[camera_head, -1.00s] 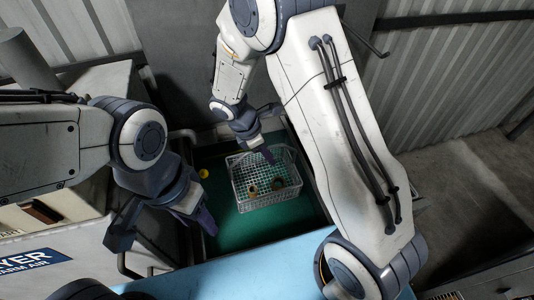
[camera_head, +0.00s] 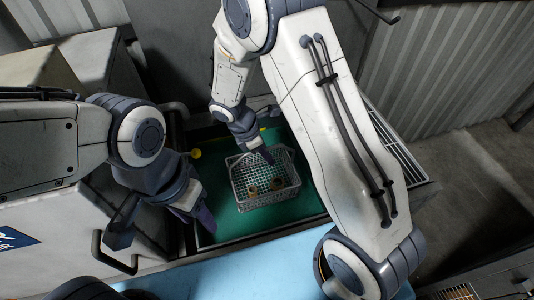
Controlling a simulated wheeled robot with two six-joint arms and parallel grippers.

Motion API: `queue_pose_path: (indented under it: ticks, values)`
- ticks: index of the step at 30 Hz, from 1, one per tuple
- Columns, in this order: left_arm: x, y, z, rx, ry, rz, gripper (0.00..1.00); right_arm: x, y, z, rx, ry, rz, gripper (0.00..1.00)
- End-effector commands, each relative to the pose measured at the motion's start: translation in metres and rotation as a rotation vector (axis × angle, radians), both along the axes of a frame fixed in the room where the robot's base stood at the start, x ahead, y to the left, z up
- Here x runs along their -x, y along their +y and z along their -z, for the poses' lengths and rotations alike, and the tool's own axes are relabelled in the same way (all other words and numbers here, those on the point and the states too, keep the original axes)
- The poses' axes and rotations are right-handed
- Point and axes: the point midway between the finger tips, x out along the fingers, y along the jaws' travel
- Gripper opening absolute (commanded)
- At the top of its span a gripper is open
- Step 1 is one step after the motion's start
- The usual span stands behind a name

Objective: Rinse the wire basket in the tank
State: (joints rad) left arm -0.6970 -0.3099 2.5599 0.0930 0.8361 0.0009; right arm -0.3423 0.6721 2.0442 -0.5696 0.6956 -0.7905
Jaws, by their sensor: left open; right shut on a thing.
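The wire basket (camera_head: 264,178) is a white mesh basket with a few small brownish parts (camera_head: 264,188) in it. It is over or in the tank (camera_head: 222,222), whose inside looks green; I cannot tell how deep it sits. My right gripper (camera_head: 264,156) reaches down from above and is shut on the basket's far side; its fingertips are partly hidden. My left gripper (camera_head: 165,228) is open and empty, at the tank's left edge, to the left of the basket and apart from it.
A small yellow round thing (camera_head: 195,154) is at the tank's far left. A light blue surface (camera_head: 240,272) lies in front of the tank. A grey cabinet with a bar handle (camera_head: 112,256) stands at the left. A slatted grate (camera_head: 396,145) runs along the right.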

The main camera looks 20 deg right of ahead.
Motion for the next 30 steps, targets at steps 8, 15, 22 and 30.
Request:
queue_pose_path:
  ticks: [8, 15, 22, 30]
  values:
    - [0.000, 0.000, 0.024, 0.000, 0.000, 0.001, 0.50, -0.001, 0.000, 0.032, 0.000, -0.001, 0.001, 0.00]
    - [0.000, 0.000, 0.042, 0.000, 0.000, 0.002, 0.50, -0.001, 0.000, 0.056, 0.001, -0.001, 0.000, 0.00]
    - [0.000, 0.000, 0.059, 0.000, 0.000, 0.001, 0.50, -0.001, 0.000, 0.080, 0.000, -0.001, 0.001, 0.00]
    - [0.000, 0.000, 0.079, 0.000, 0.000, 0.001, 0.50, 0.000, 0.000, 0.108, 0.001, 0.000, 0.001, 0.00]
